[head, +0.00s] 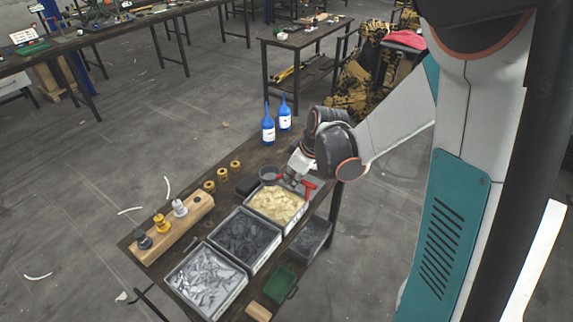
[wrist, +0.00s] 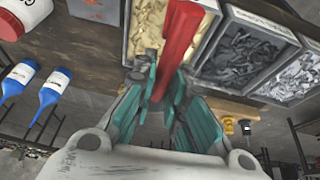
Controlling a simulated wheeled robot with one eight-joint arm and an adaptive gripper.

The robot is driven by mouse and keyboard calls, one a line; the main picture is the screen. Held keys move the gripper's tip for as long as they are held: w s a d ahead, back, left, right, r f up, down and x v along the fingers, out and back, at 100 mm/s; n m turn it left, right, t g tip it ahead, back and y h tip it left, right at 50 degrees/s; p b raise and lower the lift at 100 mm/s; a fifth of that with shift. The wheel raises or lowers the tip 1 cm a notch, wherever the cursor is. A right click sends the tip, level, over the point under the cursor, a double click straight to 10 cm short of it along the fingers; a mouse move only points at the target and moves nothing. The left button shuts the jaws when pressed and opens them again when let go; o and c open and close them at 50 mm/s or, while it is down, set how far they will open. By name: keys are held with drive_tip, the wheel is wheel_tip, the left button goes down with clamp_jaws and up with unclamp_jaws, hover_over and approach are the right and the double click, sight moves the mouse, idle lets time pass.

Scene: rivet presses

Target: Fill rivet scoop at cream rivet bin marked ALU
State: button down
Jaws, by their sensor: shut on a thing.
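The rivet bin (head: 262,219) with cream-coloured contents stands on the workbench, at the far end of a row of bins. It also shows at the top of the wrist view (wrist: 127,42); I cannot read an ALU mark. My gripper (head: 295,181) is low at this bin's far edge. In the wrist view my gripper (wrist: 162,80) has its teal fingers shut on a red bar, likely the rivet scoop's handle (wrist: 180,38), which passes in front of the cream contents. Red parts of the scoop (head: 309,188) show beside my gripper in the head view. The scoop's bowl is not clearly visible.
A bin of dark pieces (head: 243,238) and one of silver pieces (head: 205,281) adjoin the cream bin. A wooden block with knobs (head: 176,228) lies left. A green container (head: 281,285) sits lower down.

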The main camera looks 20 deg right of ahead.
drive_tip(key=shift+s+a+f, duration=0.1)
drive_tip(key=shift+f, duration=0.05)
drive_tip(key=f+b, duration=0.1)
drive_tip(key=f, duration=0.2)
drive_tip(key=f+g+h+b, duration=0.1)
drive_tip(key=f+b, duration=0.1)
drive_tip(key=f, duration=0.1)
drive_tip(key=w+f+g+b, duration=0.1)
drive_tip(key=f+b, duration=0.1)
drive_tip(key=f, duration=0.1)
drive_tip(key=shift+w+a+f, duration=0.1)
drive_tip(key=shift+a+f, duration=0.2)
drive_tip(key=shift+f, duration=0.1)
drive_tip(key=shift+s+d+b, duration=0.1)
drive_tip(key=shift+s+b, duration=0.15)
drive_tip(key=shift+b, duration=0.25)
drive_tip(key=shift+s+d+r+t+y+p, duration=0.15)
drive_tip(key=shift+r+t+p, duration=0.2)
drive_tip(key=shift+r+p, duration=0.9)
drive_tip(key=shift+s+d+r+t+y+p, duration=0.2)
drive_tip(key=shift+r+p, duration=0.45)
drive_tip(key=shift+r, duration=1.15)
drive_tip(key=shift+a+r+t+y+p, duration=0.15)
drive_tip(key=shift+r+t+p, duration=0.3)
drive_tip(key=shift+r+p, duration=0.8)
drive_tip(key=shift+r+b, duration=0.15)
drive_tip(key=shift+b, duration=0.2)
